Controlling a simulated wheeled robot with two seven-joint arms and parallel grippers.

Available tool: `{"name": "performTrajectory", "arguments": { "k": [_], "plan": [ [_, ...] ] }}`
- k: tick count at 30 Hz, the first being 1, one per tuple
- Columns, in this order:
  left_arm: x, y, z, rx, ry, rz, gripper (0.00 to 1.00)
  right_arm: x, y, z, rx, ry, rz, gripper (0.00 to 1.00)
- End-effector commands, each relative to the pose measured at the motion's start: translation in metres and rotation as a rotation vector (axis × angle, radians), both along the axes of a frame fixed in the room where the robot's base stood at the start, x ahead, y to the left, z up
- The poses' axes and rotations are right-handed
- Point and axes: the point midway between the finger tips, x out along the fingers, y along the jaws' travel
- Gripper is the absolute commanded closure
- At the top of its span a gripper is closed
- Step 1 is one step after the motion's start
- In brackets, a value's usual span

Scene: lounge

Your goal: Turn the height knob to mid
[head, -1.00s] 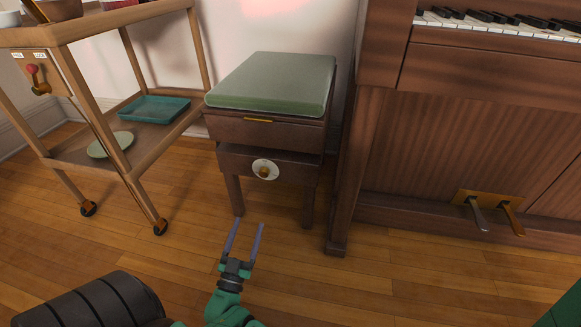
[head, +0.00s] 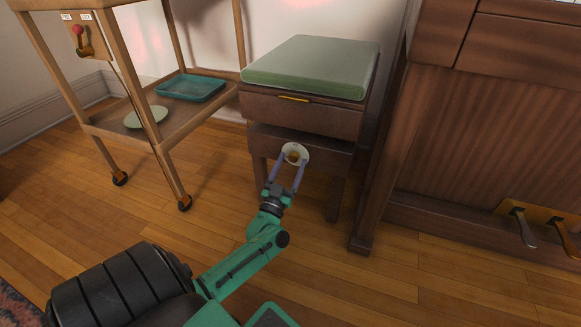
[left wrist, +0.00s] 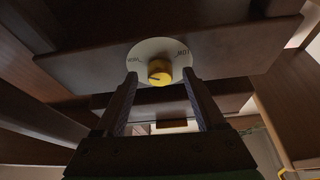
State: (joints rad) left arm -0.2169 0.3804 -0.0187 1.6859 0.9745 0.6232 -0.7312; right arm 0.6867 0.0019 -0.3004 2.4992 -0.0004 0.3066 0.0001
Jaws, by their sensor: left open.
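The height knob (head: 293,157) is a small yellow-brass knob on a round white dial (head: 301,149) on the front of the dark wooden stool (head: 320,120) with a green cushion. In the left wrist view the yellow knob (left wrist: 160,72) shows a dark pointer mark toward its left, and the white dial (left wrist: 143,52) carries lettering at left and right that is hard to read. My left gripper (head: 289,164) is open, its two fingers reaching up to either side of the knob. In the left wrist view the fingertips (left wrist: 160,76) flank the knob with gaps on both sides. My right gripper is not seen.
A wooden trolley (head: 95,128) with a teal tray (head: 190,88) and a pale green plate (head: 146,117) stands at left. An upright piano (head: 470,130) with brass pedals (head: 524,226) stands close at right. Wooden floor in front is clear.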

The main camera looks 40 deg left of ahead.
Motion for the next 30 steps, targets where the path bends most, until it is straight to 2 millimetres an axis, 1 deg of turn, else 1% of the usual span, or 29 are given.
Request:
{"name": "performTrajectory", "arguments": {
  "k": [2,3,5,6,8,9,20,26,30],
  "plan": [
    [0.0,0.0,0.0,0.0,0.0,0.0,0.28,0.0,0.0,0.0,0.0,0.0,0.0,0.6],
    [0.0,0.0,0.0,0.0,0.0,0.0,0.36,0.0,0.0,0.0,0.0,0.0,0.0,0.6],
    [0.0,0.0,0.0,0.0,0.0,0.0,0.59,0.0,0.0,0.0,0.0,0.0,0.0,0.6],
    [0.0,0.0,0.0,0.0,0.0,0.0,0.74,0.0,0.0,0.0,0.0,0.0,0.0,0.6],
    [-0.001,0.0,0.0,0.0,0.001,0.0,0.97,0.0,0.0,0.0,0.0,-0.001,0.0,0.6],
    [-0.001,0.0,0.0,0.0,0.001,0.0,1.0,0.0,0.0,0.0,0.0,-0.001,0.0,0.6],
    [-0.001,-0.001,0.0,-0.045,-0.014,0.001,1.0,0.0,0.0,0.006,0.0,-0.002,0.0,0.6],
    [0.0,-0.002,0.002,-0.144,-0.047,0.0,1.0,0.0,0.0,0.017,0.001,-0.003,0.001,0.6],
    [0.0,-0.004,0.003,-0.249,-0.083,0.001,1.0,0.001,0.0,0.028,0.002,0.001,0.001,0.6]
  ]
}}
